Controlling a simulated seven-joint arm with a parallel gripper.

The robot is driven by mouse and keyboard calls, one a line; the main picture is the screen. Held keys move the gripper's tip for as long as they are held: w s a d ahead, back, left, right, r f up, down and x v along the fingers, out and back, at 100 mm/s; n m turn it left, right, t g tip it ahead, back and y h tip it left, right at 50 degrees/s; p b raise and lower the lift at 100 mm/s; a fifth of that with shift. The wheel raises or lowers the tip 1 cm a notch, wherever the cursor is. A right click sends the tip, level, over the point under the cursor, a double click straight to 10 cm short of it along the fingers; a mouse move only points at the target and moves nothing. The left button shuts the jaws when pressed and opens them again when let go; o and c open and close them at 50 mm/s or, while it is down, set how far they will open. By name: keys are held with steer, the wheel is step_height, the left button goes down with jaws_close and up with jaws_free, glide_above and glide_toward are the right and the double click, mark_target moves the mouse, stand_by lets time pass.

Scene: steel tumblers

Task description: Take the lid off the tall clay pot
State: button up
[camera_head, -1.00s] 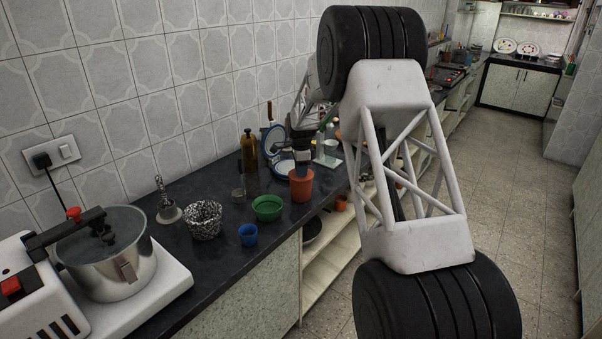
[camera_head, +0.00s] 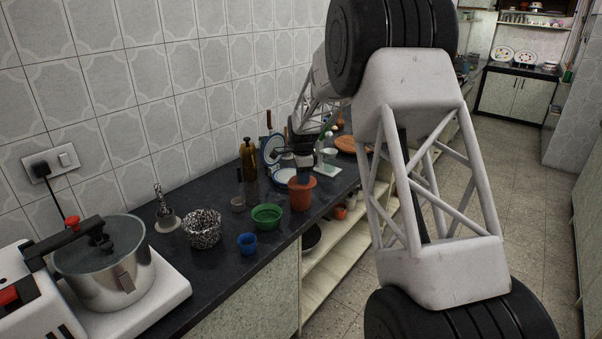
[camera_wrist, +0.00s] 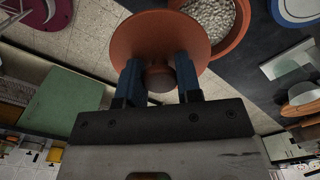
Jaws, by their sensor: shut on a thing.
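The tall clay pot (camera_head: 301,201) stands on the dark counter near its front edge. Its terracotta lid (camera_head: 297,182) shows just above it in the head view. In the wrist view the lid (camera_wrist: 160,35) is a round disc with a knob (camera_wrist: 158,78) between my blue fingers. My gripper (camera_wrist: 158,72) is shut on that knob. Beside the lid, the open pot mouth (camera_wrist: 214,18) shows pale pellets inside, so the lid is off the rim and partly over it. My gripper (camera_head: 304,174) is above the pot in the head view.
A green bowl (camera_head: 267,217), a blue cup (camera_head: 247,243) and a speckled pot (camera_head: 203,228) stand to the left. A brown bottle (camera_head: 248,160) and a plate (camera_head: 285,179) are close behind. A round wooden board (camera_head: 348,144) lies farther back, right.

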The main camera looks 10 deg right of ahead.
steer(key=s+r, duration=0.1)
steer(key=s, duration=0.9)
steer(key=shift+s+d, duration=0.25)
steer(key=shift+s, duration=0.05)
steer(key=shift+w, duration=0.1)
stand_by(0.3)
steer(key=w+a+f, duration=0.2)
steer(key=w+a, duration=0.4)
steer(key=w, duration=0.5)
steer(key=w+a+f, duration=0.3)
steer(key=w+a, duration=0.3)
steer(key=w, duration=0.6)
steer(key=shift+w+a+f+m, duration=0.15)
steer(key=shift+w+a+m, duration=0.05)
steer(key=shift+a+m, duration=0.1)
steer(key=shift+f, duration=0.15)
steer(key=shift+f, duration=2.95)
